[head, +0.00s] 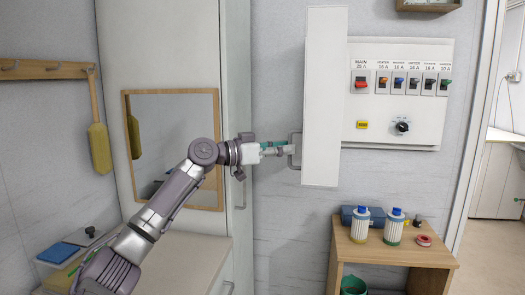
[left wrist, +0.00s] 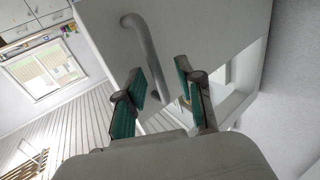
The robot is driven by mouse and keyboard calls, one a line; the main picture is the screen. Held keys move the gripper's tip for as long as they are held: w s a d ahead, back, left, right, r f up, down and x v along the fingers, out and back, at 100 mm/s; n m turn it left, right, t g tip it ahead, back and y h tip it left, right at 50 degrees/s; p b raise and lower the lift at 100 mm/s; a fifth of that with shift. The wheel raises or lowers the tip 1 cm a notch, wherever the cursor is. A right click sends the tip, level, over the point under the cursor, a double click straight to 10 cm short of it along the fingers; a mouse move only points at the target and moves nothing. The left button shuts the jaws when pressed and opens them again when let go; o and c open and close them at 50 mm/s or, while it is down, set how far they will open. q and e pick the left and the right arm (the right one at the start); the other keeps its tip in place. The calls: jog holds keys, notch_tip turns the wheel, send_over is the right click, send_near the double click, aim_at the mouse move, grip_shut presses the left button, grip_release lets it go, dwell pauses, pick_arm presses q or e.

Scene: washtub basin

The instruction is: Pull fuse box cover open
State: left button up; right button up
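The white fuse box cover (head: 322,100) is swung out to the left of the fuse box (head: 395,130), leaving the switch panel exposed. A grey handle (head: 296,152) sits on the cover's left side, low down. My left gripper (head: 280,149) is at this handle, coming from the left. In the left wrist view the teal-padded fingers (left wrist: 163,98) are spread apart, and the grey bar handle (left wrist: 147,52) runs down toward the gap between them. The pads show no clear contact with the bar. My right gripper is not in view.
A wooden-framed mirror (head: 172,150) and a tall white cabinet (head: 235,100) stand behind my left arm. A small wooden table (head: 395,252) with filter cartridges (head: 360,225) stands below the box. The wall between the cabinet and the cover is clear.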

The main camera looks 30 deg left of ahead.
pick_arm(q)
jog(key=v, duration=1)
